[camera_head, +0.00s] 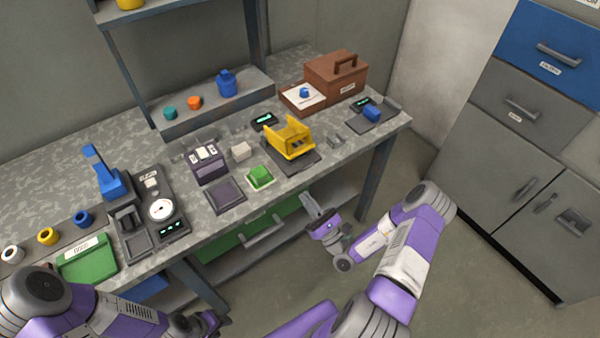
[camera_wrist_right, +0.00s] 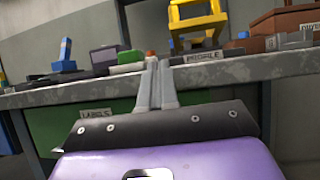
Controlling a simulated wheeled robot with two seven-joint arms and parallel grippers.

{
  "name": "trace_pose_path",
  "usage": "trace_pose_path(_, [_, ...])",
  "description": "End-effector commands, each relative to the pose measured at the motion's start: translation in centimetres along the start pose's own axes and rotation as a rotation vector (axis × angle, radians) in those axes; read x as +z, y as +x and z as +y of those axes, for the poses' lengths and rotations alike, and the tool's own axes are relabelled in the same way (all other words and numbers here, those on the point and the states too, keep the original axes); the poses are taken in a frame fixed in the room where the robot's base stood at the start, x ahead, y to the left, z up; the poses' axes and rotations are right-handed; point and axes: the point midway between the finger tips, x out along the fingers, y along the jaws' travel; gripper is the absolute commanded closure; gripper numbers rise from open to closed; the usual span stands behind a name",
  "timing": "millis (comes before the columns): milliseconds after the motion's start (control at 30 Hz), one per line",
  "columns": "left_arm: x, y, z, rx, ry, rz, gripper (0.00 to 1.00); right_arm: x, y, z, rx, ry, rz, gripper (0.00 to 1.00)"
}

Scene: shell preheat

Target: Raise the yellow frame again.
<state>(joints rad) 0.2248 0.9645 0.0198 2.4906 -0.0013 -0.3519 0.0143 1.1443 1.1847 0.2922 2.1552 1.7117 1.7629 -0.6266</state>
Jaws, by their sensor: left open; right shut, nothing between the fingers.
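The yellow frame (camera_head: 290,142) stands on a dark base plate (camera_head: 303,159) near the front edge of the workbench. It has a raised part at its back and side walls, with grey parts inside. It also shows at the top of the right wrist view (camera_wrist_right: 197,18). My right gripper (camera_head: 308,200) is shut and empty, in front of the bench edge and apart from the frame. Its closed fingers (camera_wrist_right: 157,64) point toward the bench in the right wrist view. My left gripper (camera_head: 212,318) is low at the bottom of the head view, open, far from the frame.
A green block (camera_head: 261,176) and a purple device (camera_head: 210,165) stand left of the frame. The bench's front edge lies between my right gripper and the frame.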

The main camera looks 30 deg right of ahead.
Motion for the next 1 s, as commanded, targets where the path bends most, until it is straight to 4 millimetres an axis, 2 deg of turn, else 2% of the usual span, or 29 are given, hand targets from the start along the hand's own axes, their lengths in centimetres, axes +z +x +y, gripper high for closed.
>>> trace_pose_path(67, [0.0,0.2,-0.1,0.0,0.0,0.0,0.57,0.0,-0.4,-1.5,-0.061,-0.028,-0.014,1.0])
trace_pose_path(167, [0.0,0.3,-0.1,0.0,0.0,0.0,0.57,0.2,0.1,-2.2,-0.087,-0.042,-0.022,1.0])
trace_pose_path(267, [0.0,0.5,-0.2,0.0,0.0,0.0,0.57,0.2,1.4,-2.3,-0.086,-0.042,-0.024,1.0])
trace_pose_path(500, [-0.1,1.2,-0.5,0.0,0.0,0.0,0.57,0.3,5.9,-2.6,-0.083,-0.04,-0.024,1.0])
trace_pose_path(700, [-0.1,1.6,-0.6,0.0,0.0,0.0,0.57,0.3,8.5,-2.8,-0.083,-0.039,-0.021,1.0])
trace_pose_path(1000, [-0.1,1.7,-0.6,0.0,0.0,0.0,0.57,0.4,9.4,-2.9,-0.085,-0.038,-0.02,1.0])
